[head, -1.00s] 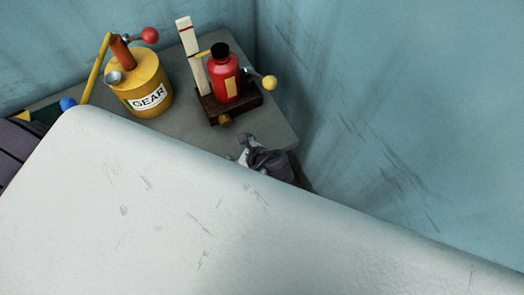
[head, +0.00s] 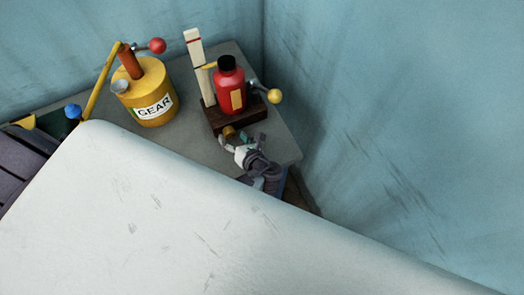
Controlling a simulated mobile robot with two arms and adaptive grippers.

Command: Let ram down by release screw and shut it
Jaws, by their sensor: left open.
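The red jack (head: 231,95) has a black top and a yellow label. It stands upright on a dark base (head: 256,114) on the grey bench. A small brass-coloured knob (head: 229,131), which looks like the release screw, sits low on the front of the base. A pale post (head: 194,50) with a red mark and a yellow pointer stands beside the jack. My left gripper (head: 236,141) is open, just in front of the knob. I cannot tell whether its fingers touch the knob. My right gripper is not in view.
A yellow can marked GEAR (head: 148,91) stands left of the jack. A handle with a yellow ball (head: 275,96) sticks out on the jack's right. A large pale surface (head: 190,220) fills the foreground and hides part of my arm. Blue walls close the back and right.

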